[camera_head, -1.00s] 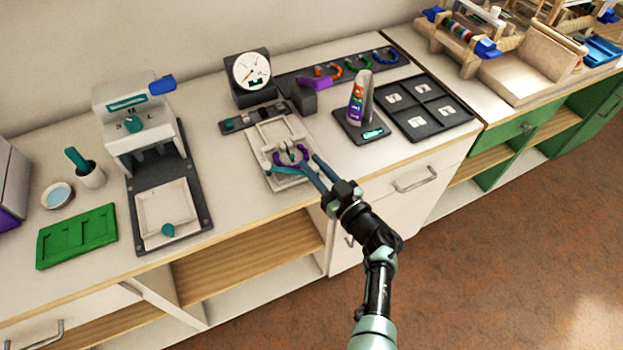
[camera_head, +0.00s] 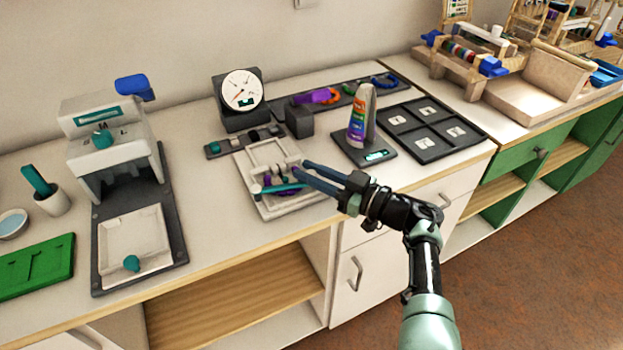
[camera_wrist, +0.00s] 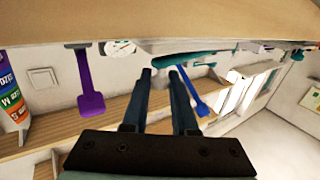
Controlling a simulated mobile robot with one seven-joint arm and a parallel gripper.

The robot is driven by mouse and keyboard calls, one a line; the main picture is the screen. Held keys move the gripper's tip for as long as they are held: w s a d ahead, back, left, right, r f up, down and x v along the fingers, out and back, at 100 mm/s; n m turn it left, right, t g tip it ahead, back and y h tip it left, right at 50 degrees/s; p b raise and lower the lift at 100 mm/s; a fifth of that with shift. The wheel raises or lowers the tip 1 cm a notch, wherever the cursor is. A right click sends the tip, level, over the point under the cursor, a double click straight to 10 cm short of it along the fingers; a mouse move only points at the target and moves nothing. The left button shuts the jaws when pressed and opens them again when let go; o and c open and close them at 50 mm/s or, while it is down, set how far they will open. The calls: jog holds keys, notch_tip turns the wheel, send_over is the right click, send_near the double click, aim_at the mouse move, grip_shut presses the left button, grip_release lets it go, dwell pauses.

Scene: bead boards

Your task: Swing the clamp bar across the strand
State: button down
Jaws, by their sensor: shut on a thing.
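The clamp bar (camera_head: 278,188) is a thin teal bar on the pale bead board (camera_head: 258,153). It lies roughly crosswise over the near half of the board. The purple strand (camera_head: 268,196) shows in small parts on both sides of the bar, so the bar appears to lie across it. My gripper (camera_head: 304,171) reaches in from the right, low over the board, with its fingertips at the bar's right end. It is shut on the bar, though the fingers hide the contact. In the wrist view a teal piece (camera_wrist: 190,59) shows at the fingertips (camera_wrist: 160,72).
A dial gauge (camera_head: 241,88) and a dark strip with small parts (camera_head: 245,140) stand behind the board. A press (camera_head: 108,140) stands left. The counter's front edge is near.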

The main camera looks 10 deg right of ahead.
jog(key=shift+a, duration=0.1)
dwell(0.3)
jog(key=c, duration=0.7)
grip_release()
jog(key=shift+s+d+r, duration=0.1)
jog(key=shift+s+d, duration=0.15)
jog(key=shift+d, duration=0.2)
jog(key=p+v, duration=0.1)
jog(key=v, duration=1.1)
jog(key=shift+p, duration=0.35)
